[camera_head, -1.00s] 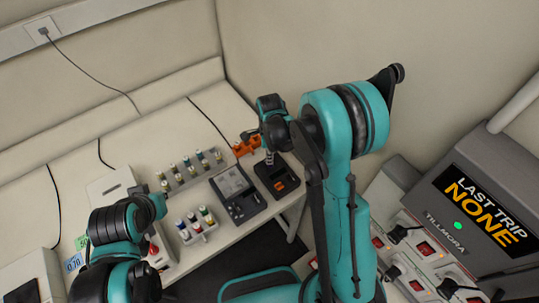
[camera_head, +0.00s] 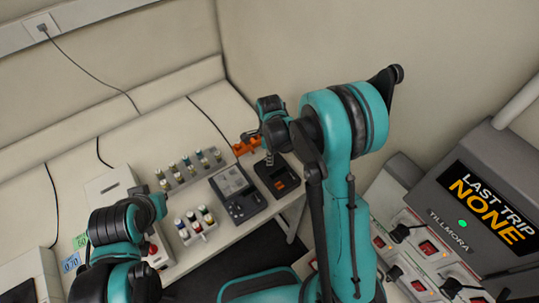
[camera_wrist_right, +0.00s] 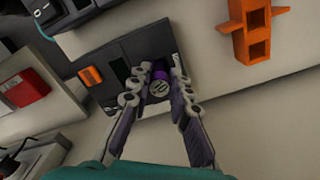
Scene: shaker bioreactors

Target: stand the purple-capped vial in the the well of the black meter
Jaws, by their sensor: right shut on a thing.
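The purple-capped vial (camera_wrist_right: 160,88) is between the fingertips of my right gripper (camera_wrist_right: 156,82) in the right wrist view. Its round capped end faces the camera, with a purple band at the rim. The black meter (camera_wrist_right: 140,42) lies right beneath and beside it, with an orange part and a dark opening to the left. Whether the vial's lower end is inside the well is hidden. In the head view my right gripper (camera_head: 269,158) is over the back of the black meter (camera_head: 278,184). My left arm is at the left; its fingers cannot be made out.
An orange holder (camera_head: 246,146) stands behind the meter. A grey device with a screen (camera_head: 235,185) is left of it. A long rack of vials (camera_head: 187,182) and a smaller rack (camera_head: 199,234) stand farther left. A grey machine (camera_head: 440,205) is at the right.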

